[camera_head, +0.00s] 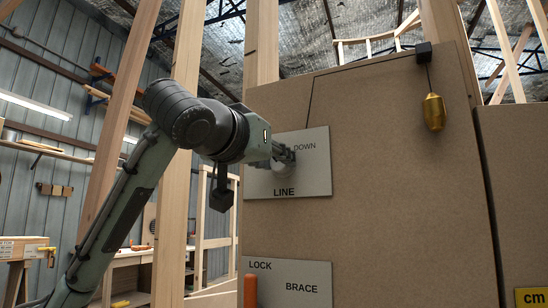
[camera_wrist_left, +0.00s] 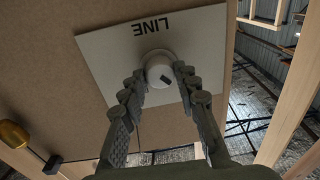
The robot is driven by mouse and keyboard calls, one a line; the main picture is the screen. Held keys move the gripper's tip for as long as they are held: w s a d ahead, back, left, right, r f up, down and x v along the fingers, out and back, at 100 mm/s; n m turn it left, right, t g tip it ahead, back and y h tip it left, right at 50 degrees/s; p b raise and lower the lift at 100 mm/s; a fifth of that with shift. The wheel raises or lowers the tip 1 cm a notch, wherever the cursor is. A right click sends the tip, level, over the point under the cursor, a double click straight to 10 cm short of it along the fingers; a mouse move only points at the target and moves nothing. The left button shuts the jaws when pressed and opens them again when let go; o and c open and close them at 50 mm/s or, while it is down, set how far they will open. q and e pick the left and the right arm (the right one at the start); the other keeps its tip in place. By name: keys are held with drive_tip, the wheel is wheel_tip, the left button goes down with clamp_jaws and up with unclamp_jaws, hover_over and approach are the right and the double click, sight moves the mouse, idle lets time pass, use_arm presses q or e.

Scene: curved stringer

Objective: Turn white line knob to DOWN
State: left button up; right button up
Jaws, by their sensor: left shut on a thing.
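The white line knob (camera_wrist_left: 160,68) is round and sits on a pale plate (camera_wrist_left: 95,48) marked LINE, which shows upside down in the left wrist view. A dark mark lies toward the lower right of the knob there. My left gripper (camera_wrist_left: 159,75) has its two fingers shut on the knob, one on each side. In the head view my left gripper (camera_head: 283,158) reaches in from the left and covers most of the knob. The plate (camera_head: 315,178) there reads DOWN at the upper right and LINE at the bottom. My right gripper is out of view.
A lower plate (camera_head: 305,292) reads LOCK and BRACE, with an orange handle (camera_head: 250,291) at its left. A brass plumb weight (camera_head: 434,113) hangs at the upper right of the brown panel (camera_head: 400,210). Wooden posts (camera_head: 187,70) stand to the left.

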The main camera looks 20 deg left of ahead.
use_arm(q)
drive_tip(key=m, duration=0.9)
drive_tip(key=m+h+p, duration=0.1)
drive_tip(key=m, duration=0.8)
drive_tip(key=shift+f+m+h, duration=0.1)
drive_tip(key=shift+m+h, duration=0.2)
drive_tip(key=shift+m, duration=0.1)
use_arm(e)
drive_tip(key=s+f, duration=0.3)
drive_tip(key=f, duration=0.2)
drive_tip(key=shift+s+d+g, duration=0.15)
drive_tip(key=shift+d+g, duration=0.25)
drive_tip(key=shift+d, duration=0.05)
use_arm(q)
drive_tip(key=o, duration=1.2)
drive_tip(key=shift+c, duration=0.2)
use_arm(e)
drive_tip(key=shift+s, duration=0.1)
